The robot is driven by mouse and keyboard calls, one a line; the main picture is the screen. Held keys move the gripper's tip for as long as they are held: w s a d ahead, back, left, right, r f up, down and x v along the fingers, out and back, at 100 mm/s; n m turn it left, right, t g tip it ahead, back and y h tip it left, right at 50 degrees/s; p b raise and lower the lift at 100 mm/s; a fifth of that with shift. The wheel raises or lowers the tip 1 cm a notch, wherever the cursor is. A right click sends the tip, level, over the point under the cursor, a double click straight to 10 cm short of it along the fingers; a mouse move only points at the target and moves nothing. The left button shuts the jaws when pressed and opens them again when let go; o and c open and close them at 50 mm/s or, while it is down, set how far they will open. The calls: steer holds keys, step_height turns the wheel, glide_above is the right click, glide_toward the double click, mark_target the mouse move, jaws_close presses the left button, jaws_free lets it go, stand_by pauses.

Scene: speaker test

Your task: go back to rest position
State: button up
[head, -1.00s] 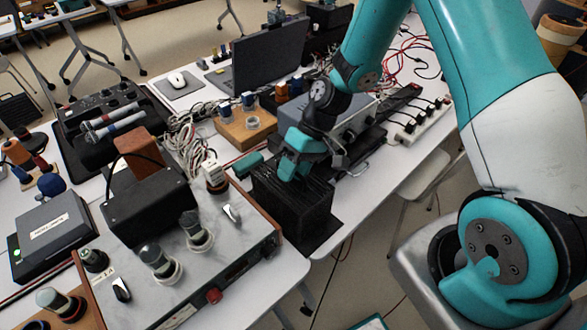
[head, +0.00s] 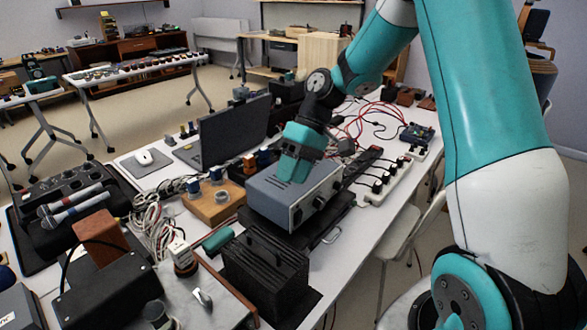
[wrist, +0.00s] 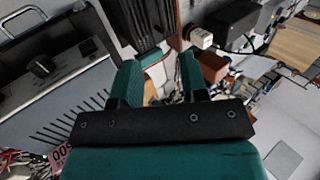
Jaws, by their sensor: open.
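My gripper (head: 293,170) is teal with a black wrist. In the head view it hangs over the grey metal instrument (head: 268,200) with knobs, pointing down. I cannot tell its exact height above that instrument. In the wrist view, my gripper (wrist: 160,70) shows two teal fingers standing apart with nothing held between them. The grey instrument (wrist: 75,85) lies to their left there. The black ribbed box (head: 262,268) stands on the table nearer the camera, apart from the gripper. A teal cylinder (head: 218,239) lies beside it.
A laptop (head: 235,130) stands behind the instrument, and a wooden block (head: 212,205) with small parts lies left of it. A white power strip (head: 392,183) and red cables (head: 385,112) are to the right. Two microphones (head: 75,200) lie in a black case at left.

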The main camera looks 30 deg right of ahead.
steer(key=shift+d+r, duration=0.15)
steer(key=shift+r, duration=0.15)
steer(key=s+a+r+n+h, duration=0.2)
steer(key=s+a+r, duration=0.45)
steer(key=a, duration=0.25)
steer(key=s+a+r+t, duration=0.1)
steer(key=s+a, duration=0.1)
steer(key=s, duration=0.5)
steer(key=s+a+r+n+t, duration=0.1)
steer(key=s+a, duration=0.2)
steer(key=s, duration=0.4)
steer(key=shift+s+n, duration=0.15)
steer(key=shift+n, duration=0.15)
